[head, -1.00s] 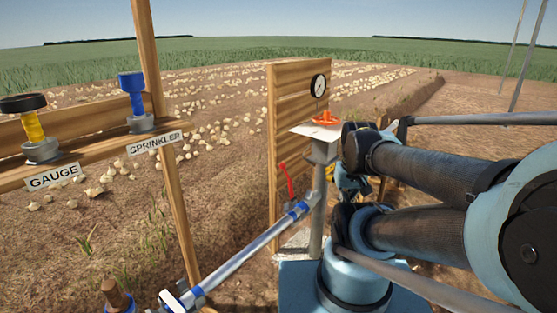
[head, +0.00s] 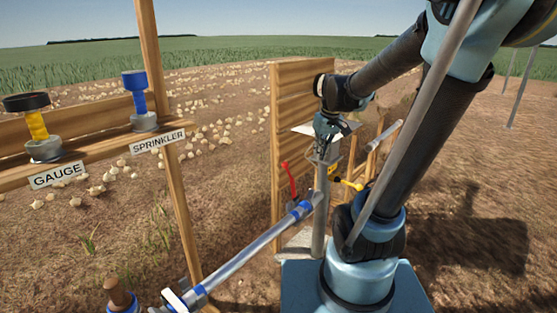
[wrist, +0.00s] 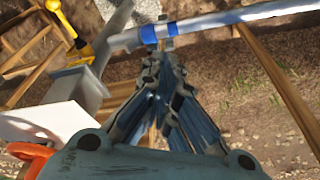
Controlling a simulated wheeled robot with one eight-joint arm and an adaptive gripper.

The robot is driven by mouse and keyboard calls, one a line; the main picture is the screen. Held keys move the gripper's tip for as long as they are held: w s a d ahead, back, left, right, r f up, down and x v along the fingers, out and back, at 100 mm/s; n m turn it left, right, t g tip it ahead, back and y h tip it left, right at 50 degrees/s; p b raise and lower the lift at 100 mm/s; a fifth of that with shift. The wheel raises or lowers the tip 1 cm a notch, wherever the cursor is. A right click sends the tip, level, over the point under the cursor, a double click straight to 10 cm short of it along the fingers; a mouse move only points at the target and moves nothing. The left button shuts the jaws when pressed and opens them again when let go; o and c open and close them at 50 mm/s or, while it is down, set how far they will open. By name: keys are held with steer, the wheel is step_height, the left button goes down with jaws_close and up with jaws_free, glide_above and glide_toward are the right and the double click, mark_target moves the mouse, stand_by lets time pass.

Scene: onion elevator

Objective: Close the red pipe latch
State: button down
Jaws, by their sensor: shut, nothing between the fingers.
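The red pipe latch (head: 289,180) is a slim red lever standing up, leaning slightly left, by the far end of the silver pipe (head: 255,245) in the head view. I cannot make it out in the wrist view, where my gripper covers the middle. My gripper (head: 323,152) points down to the right of the latch and above it, apart from it in the picture, near the grey post. In the wrist view my gripper (wrist: 155,62) has its fingers together, empty, in front of the pipe with its blue bands (wrist: 160,33).
A yellow-handled lever (head: 347,183) sits right of the post. A wooden slat panel (head: 295,110) stands behind the latch. An orange handwheel (wrist: 30,152) and white plate (wrist: 50,122) are close to my wrist. Left, a wooden rack holds gauge (head: 36,125) and sprinkler (head: 138,98) parts.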

steer(key=w+a+f+n, duration=0.2)
steer(key=w+a, duration=0.4)
steer(key=w, duration=0.4)
steer(key=w+a+f+n+y, duration=0.1)
steer(key=w+a+f+n, duration=0.1)
steer(key=w+a, duration=0.5)
steer(key=w, duration=0.3)
steer(key=shift+w, duration=0.4)
steer(key=shift+f, duration=0.1)
steer(key=shift+f, duration=0.1)
steer(key=shift+x, duration=4.9)
steer(key=shift+a, duration=0.15)
